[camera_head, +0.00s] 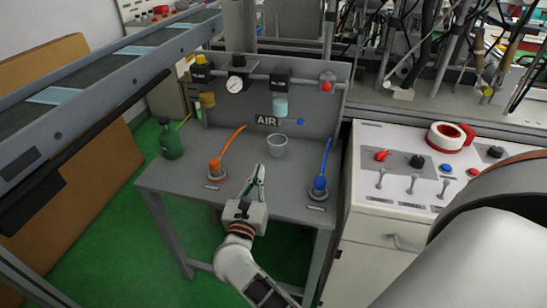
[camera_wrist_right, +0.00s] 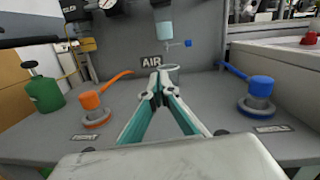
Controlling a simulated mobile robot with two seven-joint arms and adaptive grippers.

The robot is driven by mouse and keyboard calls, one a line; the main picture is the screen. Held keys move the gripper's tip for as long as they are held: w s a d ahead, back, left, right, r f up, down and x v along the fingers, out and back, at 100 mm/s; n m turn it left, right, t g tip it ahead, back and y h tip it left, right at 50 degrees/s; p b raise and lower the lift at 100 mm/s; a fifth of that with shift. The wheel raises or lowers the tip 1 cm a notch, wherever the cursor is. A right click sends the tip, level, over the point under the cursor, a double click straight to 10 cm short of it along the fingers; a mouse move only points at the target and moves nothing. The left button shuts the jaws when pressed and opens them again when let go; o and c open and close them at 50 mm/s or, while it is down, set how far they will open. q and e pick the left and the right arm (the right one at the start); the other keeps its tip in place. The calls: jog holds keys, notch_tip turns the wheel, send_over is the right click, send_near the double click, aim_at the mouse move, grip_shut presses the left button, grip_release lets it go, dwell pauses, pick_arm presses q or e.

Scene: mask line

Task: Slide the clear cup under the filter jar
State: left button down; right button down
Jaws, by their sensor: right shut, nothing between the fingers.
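The clear cup (camera_head: 278,146) stands upright on the grey bench (camera_head: 168,186), in front of the back panel. The filter jar (camera_head: 280,107) is pale blue and hangs from a black unit on the panel pipe. In the head view it appears above and behind the cup. In the right wrist view the jar (camera_wrist_right: 165,30) is above the fingertips. My right gripper (camera_head: 260,168) is shut and empty, its green-sided fingers pointing toward the panel just left of and nearer than the cup. In the right wrist view the fingertips (camera_wrist_right: 157,78) hide most of the cup. My left gripper is not in view.
An orange knob (camera_head: 215,167) with a hose stands left of my gripper and a blue knob (camera_head: 320,184) with a hose stands right. A green bottle (camera_head: 170,142) is at the bench's left. A white control cabinet (camera_head: 390,192) borders the bench on the right.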

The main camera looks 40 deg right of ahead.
aim_at(274, 146)
jog(key=f, duration=0.2)
jog(key=s+f+m+g, duration=0.1)
jog(key=shift+d+f, duration=0.1)
jog(key=shift+d, duration=0.3)
jog(key=x, duration=1.4)
jog(key=shift+w+a+f, duration=0.1)
jog(key=shift+w+a, duration=0.05)
